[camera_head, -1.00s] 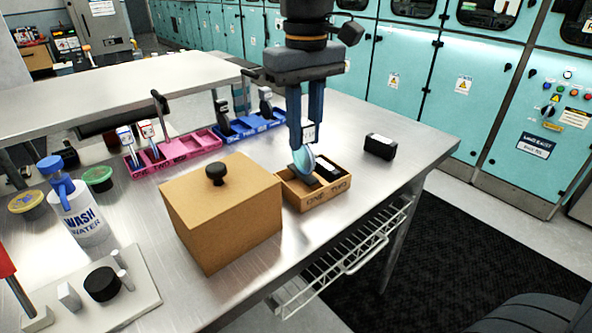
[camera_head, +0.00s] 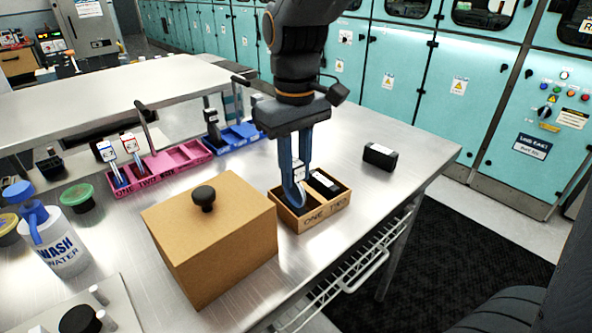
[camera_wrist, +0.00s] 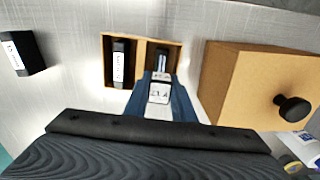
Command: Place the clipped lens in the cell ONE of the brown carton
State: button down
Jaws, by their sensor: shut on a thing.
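The brown carton (camera_head: 322,217) stands on the steel bench with ONE and TWO marked on its front. Cell ONE is on the left in the head view. My gripper (camera_head: 297,196) points down over cell ONE and is shut on the clipped lens (camera_head: 291,190). The lens is bluish and upright, its lower part inside cell ONE. I cannot tell whether it touches the floor. In the wrist view the clip's white label (camera_wrist: 159,93) shows between my fingers, over the right-hand cell of the carton (camera_wrist: 104,40).
A black labelled block (camera_wrist: 121,62) lies in cell TWO. A similar black block (camera_head: 380,156) lies on the bench to the right. A large brown box with a black knob (camera_head: 210,235) stands close left of the carton. Pink (camera_head: 170,170) and blue (camera_head: 235,138) trays stand behind.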

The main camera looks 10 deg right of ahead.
jog(key=shift+f, duration=0.35)
jog(key=shift+f, duration=0.1)
jog(key=c, duration=1.5)
grip_release()
notch_tip(320, 180, up, 12)
jog(key=shift+r+b, duration=0.15)
jog(key=shift+b, duration=0.45)
jog(key=shift+d, duration=0.1)
